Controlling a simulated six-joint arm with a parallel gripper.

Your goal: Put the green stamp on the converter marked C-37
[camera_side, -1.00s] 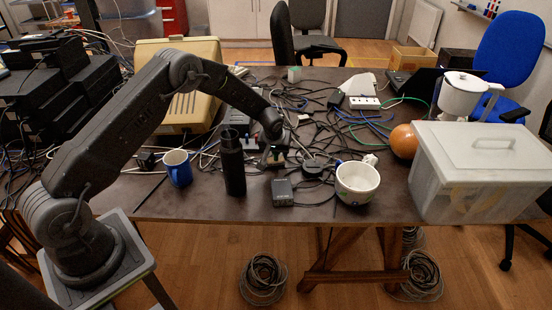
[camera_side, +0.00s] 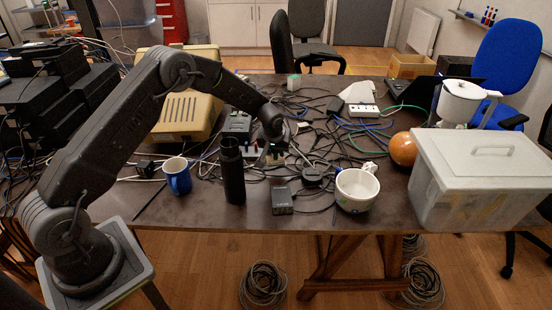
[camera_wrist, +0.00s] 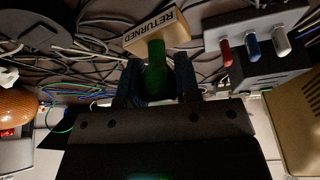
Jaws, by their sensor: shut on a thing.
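The green stamp shows in the wrist view as a green handle (camera_wrist: 155,72) with a wooden block (camera_wrist: 160,30) lettered RETURNED. My gripper (camera_wrist: 157,88) is shut on the handle, one finger on each side. In the side view my gripper (camera_side: 272,150) is over the middle of the table, behind and right of the black bottle; the stamp is too small to make out there. A small grey box (camera_side: 282,201), possibly a converter, lies in front of my gripper. A dark box (camera_side: 237,127) stands behind the bottle. I cannot read C-37 anywhere.
The black bottle (camera_side: 232,172), blue mug (camera_side: 177,176) and white pot (camera_side: 357,188) stand along the front. Cables tangle across the middle. An orange ball (camera_side: 403,149) and grey bin (camera_side: 480,180) are right. A box with red, blue and white knobs (camera_wrist: 255,48) is beside the stamp.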

